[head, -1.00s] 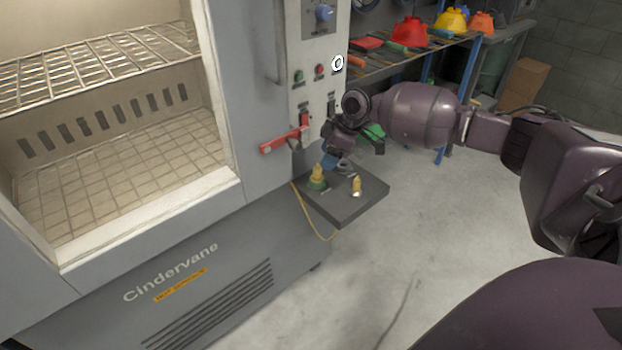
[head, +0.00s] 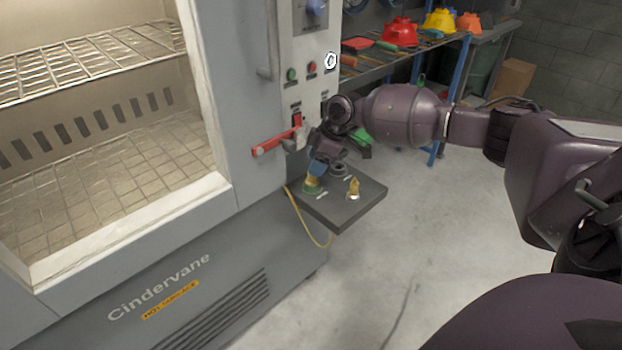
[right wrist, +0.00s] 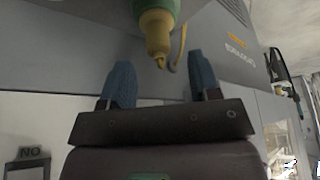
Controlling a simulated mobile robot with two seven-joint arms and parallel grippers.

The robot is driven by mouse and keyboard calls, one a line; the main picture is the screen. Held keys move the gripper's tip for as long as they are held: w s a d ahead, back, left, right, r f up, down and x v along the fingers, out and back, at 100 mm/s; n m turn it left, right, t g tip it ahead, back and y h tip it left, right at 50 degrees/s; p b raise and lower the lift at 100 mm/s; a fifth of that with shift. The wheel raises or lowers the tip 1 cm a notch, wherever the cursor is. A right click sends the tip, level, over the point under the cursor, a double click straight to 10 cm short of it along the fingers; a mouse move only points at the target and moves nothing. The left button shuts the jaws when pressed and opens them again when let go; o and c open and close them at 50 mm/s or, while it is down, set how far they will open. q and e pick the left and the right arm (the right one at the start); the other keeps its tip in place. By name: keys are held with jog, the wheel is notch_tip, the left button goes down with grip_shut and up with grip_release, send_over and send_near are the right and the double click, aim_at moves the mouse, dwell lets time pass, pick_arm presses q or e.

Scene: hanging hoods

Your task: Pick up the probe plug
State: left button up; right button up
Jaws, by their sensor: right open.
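A yellow plug (head: 312,182) stands upright on a green base at the left of a small dark shelf (head: 340,213) on the oven's side. A second yellow piece (head: 354,187) with a pale, shiny bottom stands to its right. I cannot tell from looks alone which one is the probe plug. My right gripper (head: 318,167) is at the top of the left yellow plug, partly hiding it. In the right wrist view the blue fingers (right wrist: 162,80) are apart, and the yellow plug (right wrist: 156,32) with its green part shows ahead, between their lines. My left gripper is not in view.
A red lever handle (head: 275,142) juts from the oven panel close to my right gripper. A thin yellow cable (head: 305,222) hangs below the shelf. The open oven chamber (head: 110,165) is at left. A rack with coloured hoods (head: 400,33) stands behind. The floor at right is clear.

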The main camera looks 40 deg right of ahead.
jog(key=x, duration=0.2)
jog(key=b+x, duration=0.1)
jog(key=x, duration=0.1)
jog(key=shift+d+f, duration=0.2)
jog(key=shift+d, duration=0.05)
jog(key=shift+a+f, duration=0.1)
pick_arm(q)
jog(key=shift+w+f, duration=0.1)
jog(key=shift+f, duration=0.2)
pick_arm(e)
jog(key=c, duration=1)
pick_arm(q)
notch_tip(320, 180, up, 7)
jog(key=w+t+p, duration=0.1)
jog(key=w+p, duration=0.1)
jog(key=p, duration=0.4)
pick_arm(e)
jog(key=shift+r, duration=12.7)
jog(key=shift+c, duration=0.2)
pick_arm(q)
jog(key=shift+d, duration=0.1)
